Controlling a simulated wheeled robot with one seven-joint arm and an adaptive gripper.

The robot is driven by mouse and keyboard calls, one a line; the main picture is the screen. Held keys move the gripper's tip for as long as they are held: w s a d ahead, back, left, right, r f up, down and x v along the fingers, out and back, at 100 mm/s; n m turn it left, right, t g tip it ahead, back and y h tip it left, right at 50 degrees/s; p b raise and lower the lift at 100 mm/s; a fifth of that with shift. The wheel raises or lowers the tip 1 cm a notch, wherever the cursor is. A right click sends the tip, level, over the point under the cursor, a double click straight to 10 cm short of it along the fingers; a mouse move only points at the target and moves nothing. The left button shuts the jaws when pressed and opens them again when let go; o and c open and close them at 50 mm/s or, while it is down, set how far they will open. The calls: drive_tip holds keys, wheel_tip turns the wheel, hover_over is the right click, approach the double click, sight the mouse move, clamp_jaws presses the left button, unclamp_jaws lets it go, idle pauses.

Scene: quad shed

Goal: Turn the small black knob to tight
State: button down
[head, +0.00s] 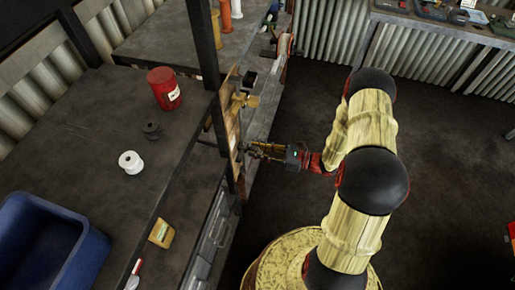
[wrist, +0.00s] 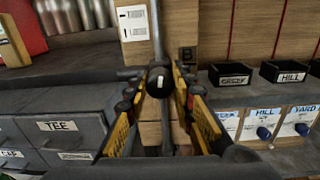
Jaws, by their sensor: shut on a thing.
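The small black knob (wrist: 160,79) with a white mark, close to upright, is in the middle of the wrist view, in front of a grey vertical pipe. My gripper (wrist: 157,88) has one yellow-and-black finger on each side of it and is shut on it. In the head view my gripper (head: 254,150) reaches left to the upright board at the bench edge. The knob cannot be made out there. A white label plate (wrist: 133,20) is above left of the knob; its print is too small to read.
In the wrist view, drawers marked TEE (wrist: 62,125) are at left. In the head view, a red can (head: 164,88), white spool (head: 131,162) and blue bin (head: 90,243) stand on the bench. Open floor is at right.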

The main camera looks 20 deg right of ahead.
drive_tip(key=m+p, duration=0.2)
drive_tip(key=m, duration=0.1)
drive_tip(key=shift+r+m, duration=0.15)
drive_tip(key=shift+m, duration=0.15)
drive_tip(key=m+p, duration=0.2)
drive_tip(key=m, duration=0.2)
drive_tip(key=shift+m, duration=0.4)
drive_tip(key=m+p, duration=0.1)
drive_tip(key=m, duration=0.2)
drive_tip(key=shift+w+m+t+p, duration=0.1)
drive_tip(key=shift+m+t+p, duration=0.2)
drive_tip(key=shift+p, duration=0.05)
drive_tip(key=shift+f+m+p, duration=0.2)
drive_tip(key=shift+m+p, duration=0.35)
drive_tip(key=shift+m, duration=1.35)
drive_tip(key=c, duration=1.5)
unclamp_jaws()
drive_tip(key=shift+d, duration=0.1)
